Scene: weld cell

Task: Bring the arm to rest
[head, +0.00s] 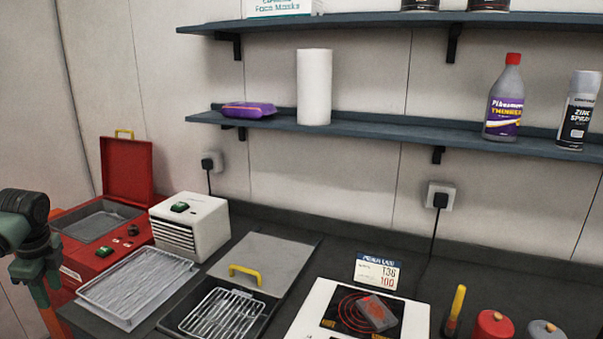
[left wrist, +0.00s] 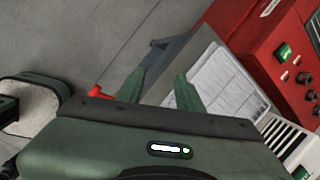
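My left arm (head: 30,235) comes in at the left edge of the head view, beside the red case and clear of the worktop items. In the left wrist view, my left gripper (left wrist: 165,85) has two green fingers standing apart, with nothing visible between them. A tray with a pale, ribbed sheet (left wrist: 222,85) shows behind the fingers. My right gripper is in neither view.
The red case (head: 95,240) stands open at the left, by a white slotted box (head: 190,228). A wire-lined tray (head: 135,283), a lidded rack pan (head: 225,315) and a white hotplate (head: 308,313) crowd the worktop. Shelves (head: 365,125) hang above. Grey floor (left wrist: 60,40) lies clear.

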